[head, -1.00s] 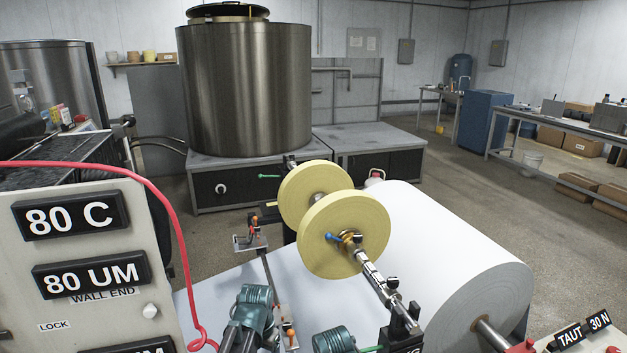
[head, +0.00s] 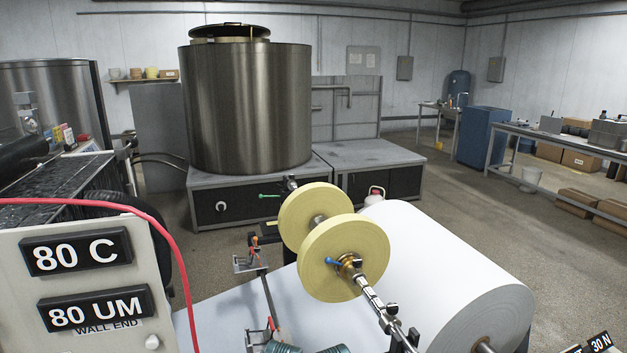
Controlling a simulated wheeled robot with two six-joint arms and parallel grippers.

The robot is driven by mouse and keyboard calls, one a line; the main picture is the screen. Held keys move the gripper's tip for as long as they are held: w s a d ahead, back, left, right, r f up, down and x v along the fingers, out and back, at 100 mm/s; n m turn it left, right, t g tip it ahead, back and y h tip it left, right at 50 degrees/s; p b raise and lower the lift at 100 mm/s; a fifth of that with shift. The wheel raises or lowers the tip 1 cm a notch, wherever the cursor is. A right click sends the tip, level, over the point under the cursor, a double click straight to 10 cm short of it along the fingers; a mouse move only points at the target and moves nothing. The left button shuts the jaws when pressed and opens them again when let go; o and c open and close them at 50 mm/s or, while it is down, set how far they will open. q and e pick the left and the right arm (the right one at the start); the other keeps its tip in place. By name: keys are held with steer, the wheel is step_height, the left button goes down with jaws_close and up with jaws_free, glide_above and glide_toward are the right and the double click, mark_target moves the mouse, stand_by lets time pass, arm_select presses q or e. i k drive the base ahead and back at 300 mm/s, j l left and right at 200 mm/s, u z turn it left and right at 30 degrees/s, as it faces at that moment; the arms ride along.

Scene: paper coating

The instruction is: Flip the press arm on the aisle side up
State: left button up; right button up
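Two small clamp-like fittings with orange-red ends sit along a grey bar over the white web. The far one (head: 252,246) stands left of the yellow discs. The near one (head: 271,325) is low in the head view, close to the bottom edge, and seems to be the aisle-side press arm. Its orange-red part looks upright, but its lower part is cut off, so its full position cannot be told. Neither gripper can be made out. Only the tops of two teal ribbed parts show at the bottom edge, and no fingertips are visible.
Two yellow discs (head: 343,262) on a metal shaft stand right of the clamps. A big white roll (head: 450,265) lies to their right. A panel reading 80 C (head: 75,252) with a red hose (head: 160,235) stands at left. A steel tank (head: 247,110) stands behind.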

mark_target(268, 333)
steer(key=i+l+u, duration=0.1)
steer(key=u, duration=0.3)
steer(key=l+u, duration=0.35)
steer(key=i+l+u, duration=0.1)
steer(key=l+u, duration=0.15)
steer(key=u, duration=0.15)
